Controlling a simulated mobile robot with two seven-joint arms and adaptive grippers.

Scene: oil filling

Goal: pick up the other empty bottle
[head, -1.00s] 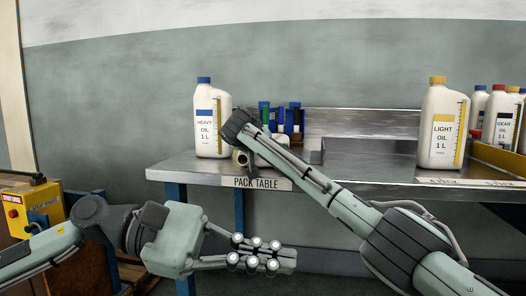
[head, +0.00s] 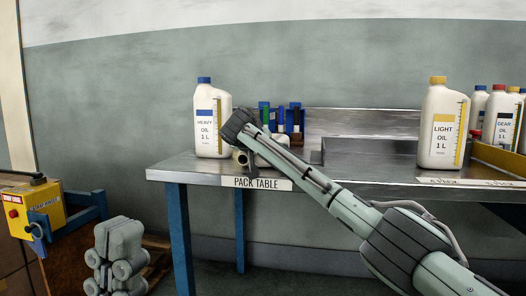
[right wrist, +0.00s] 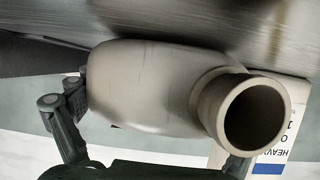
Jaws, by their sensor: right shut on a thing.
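An uncapped cream bottle (right wrist: 150,90) fills much of the right wrist view, lying sideways with its open mouth facing the camera. My right gripper (right wrist: 150,160) is shut on it, with finger links showing on both sides. In the head view the bottle (head: 240,158) is mostly hidden behind my right arm, at the pack table's front edge beside the heavy oil bottle. I cannot tell whether it touches the table. My left gripper (head: 118,258) is low at the left, away from the table, with no object visible in it; its opening is unclear.
The blue-capped heavy oil bottle (head: 208,125) and yellow-capped light oil bottle (head: 440,125) stand upright on the pack table (head: 190,176). Colored items (head: 280,115) stand behind my right gripper. More bottles (head: 500,118) stand at the right by a yellow-edged tray. A yellow machine (head: 30,205) is at the left.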

